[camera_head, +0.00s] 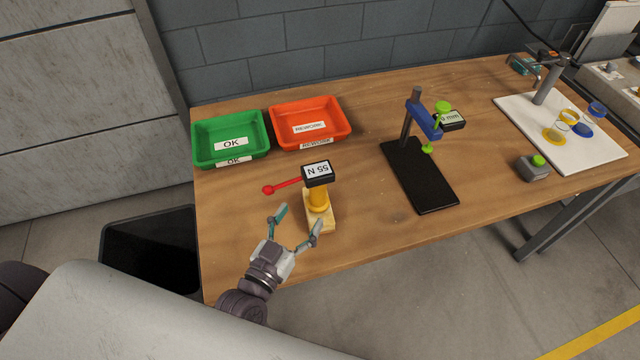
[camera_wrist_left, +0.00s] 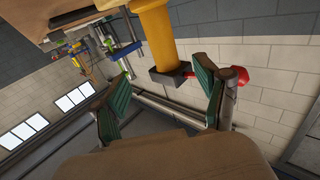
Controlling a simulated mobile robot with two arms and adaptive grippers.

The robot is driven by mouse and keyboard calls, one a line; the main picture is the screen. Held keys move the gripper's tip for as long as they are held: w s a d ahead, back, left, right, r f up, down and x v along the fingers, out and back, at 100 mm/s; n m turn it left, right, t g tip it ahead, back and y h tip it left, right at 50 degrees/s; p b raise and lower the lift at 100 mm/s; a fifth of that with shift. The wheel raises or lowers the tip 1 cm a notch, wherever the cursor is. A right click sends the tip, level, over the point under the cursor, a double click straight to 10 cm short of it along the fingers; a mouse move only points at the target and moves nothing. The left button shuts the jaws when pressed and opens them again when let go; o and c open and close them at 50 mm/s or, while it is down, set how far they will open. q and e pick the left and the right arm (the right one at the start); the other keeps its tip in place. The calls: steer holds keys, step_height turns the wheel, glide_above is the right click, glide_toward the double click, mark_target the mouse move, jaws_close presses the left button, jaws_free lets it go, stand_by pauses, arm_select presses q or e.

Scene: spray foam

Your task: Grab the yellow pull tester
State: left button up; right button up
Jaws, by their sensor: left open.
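The yellow pull tester (camera_head: 318,199) stands upright on a light wooden block near the table's front edge. It has a dark top display reading "55 N" and a red lever with a ball end pointing left. My left gripper (camera_head: 299,219) is open and empty in front of it, with its fingers pointing toward the tester. In the left wrist view, the yellow body (camera_wrist_left: 155,35) appears beyond and between the open fingers (camera_wrist_left: 160,98), apart from them. The red ball shows near the right finger. My right gripper is in neither view.
A green OK bin (camera_head: 230,131) and an orange REWORK bin (camera_head: 310,115) stand behind the tester. A black stand with a blue arm (camera_head: 420,180) is to the right. A white board (camera_head: 590,155) with rings and a grey button box (camera_head: 533,170) are farther right. The wooden table (camera_head: 370,225) is clear between.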

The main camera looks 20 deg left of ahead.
mark_target(313, 191)
arm_select(q)
steer(key=w, duration=0.3)
steer(key=shift+w+d+r, duration=0.1)
steer(key=shift+d, duration=0.2)
steer(key=w+p, duration=0.1)
steer(key=w, duration=0.2)
steer(key=shift+w+r, duration=0.15)
steer(key=shift+r, duration=0.05)
steer(key=w, duration=0.1)
steer(key=w+p, duration=0.1)
steer(key=w, duration=0.1)
steer(key=shift+w+d+f, duration=0.1)
steer(key=shift+d+f, duration=0.05)
steer(key=shift+d, duration=0.05)
steer(key=shift+w, duration=0.15)
steer(key=shift+c, duration=1.1)
jaws_close()
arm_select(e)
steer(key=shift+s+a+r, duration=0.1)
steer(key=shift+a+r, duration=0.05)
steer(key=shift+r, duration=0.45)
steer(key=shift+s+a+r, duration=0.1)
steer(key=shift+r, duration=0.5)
